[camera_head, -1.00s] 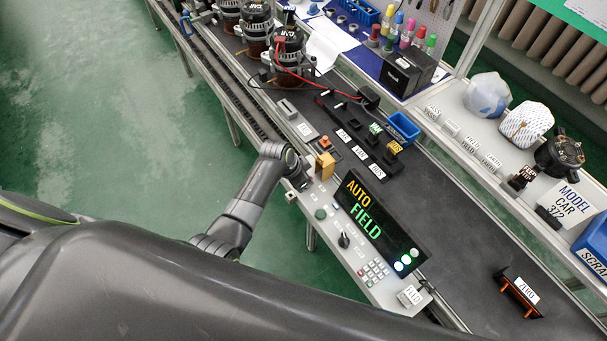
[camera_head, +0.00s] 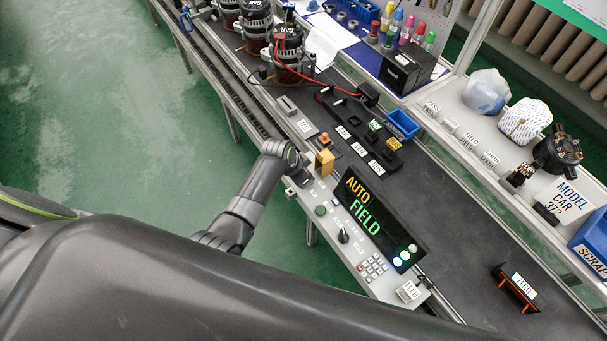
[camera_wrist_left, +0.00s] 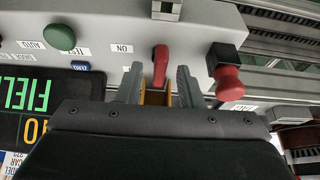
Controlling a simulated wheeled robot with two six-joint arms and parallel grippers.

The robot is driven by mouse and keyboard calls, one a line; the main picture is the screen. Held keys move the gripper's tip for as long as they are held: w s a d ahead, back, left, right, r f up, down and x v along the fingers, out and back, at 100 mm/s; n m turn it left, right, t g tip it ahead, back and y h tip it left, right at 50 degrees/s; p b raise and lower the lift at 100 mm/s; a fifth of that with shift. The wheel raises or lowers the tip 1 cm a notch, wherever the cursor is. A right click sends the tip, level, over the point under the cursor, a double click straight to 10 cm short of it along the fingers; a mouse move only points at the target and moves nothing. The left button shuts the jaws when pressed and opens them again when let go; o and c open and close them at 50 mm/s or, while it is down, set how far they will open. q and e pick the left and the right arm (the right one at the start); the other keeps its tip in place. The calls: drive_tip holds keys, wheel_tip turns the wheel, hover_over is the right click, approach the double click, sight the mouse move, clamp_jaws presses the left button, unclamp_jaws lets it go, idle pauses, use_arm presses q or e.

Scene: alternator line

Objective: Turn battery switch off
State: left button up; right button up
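The red switch lever (camera_wrist_left: 160,62) is on the grey control panel (camera_wrist_left: 200,30) in the left wrist view, beside an upside-down "ON" label (camera_wrist_left: 122,48). My left gripper (camera_wrist_left: 159,84) is open, with one finger on each side of the lever. Gaps show between the fingers and the lever. A yellow part (camera_wrist_left: 156,96) shows between the fingers, below the lever. In the head view my left gripper (camera_head: 300,178) is at the panel's upper left end, beside a yellow block (camera_head: 325,162); the lever is not clear there. My right gripper is not in view.
A red knob on a black box (camera_wrist_left: 228,82) stands close right of the fingers in the wrist view. A green button (camera_wrist_left: 60,37) is to the left. A lit display (camera_head: 380,215) reads "AUTO FIELD". Alternators (camera_head: 287,50) with red cable stand farther along the bench.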

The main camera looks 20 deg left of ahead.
use_arm(q)
drive_tip(key=shift+s+r, duration=0.1)
drive_tip(key=b+v, duration=0.1)
drive_tip(key=v, duration=1.6)
drive_tip(key=shift+r, duration=0.1)
drive_tip(key=s+a+f+n+y+b, duration=0.15)
drive_tip(key=s+f, duration=0.25)
drive_tip(key=f, duration=0.7)
drive_tip(key=s+a+f+n+g+b, duration=0.1)
drive_tip(key=s+a+f+n+b, duration=0.2)
drive_tip(key=f, duration=0.9)
drive_tip(key=s+a+f+n+y+b, duration=0.1)
drive_tip(key=s+a+f, duration=0.3)
drive_tip(key=f, duration=0.7)
drive_tip(key=s+a+f+b, duration=0.1)
drive_tip(key=s+f, duration=0.5)
drive_tip(key=s, duration=0.3)
drive_tip(key=s+a+f+n+g+y+b, duration=0.1)
drive_tip(key=s+f, duration=0.4)
drive_tip(key=s, duration=0.5)
drive_tip(key=s+a+f+n+b, duration=0.1)
drive_tip(key=s+f+b, duration=0.1)
drive_tip(key=s+f, duration=0.4)
drive_tip(key=s, duration=0.3)
drive_tip(key=shift+s+f, duration=0.3)
drive_tip(key=shift+f, duration=0.05)
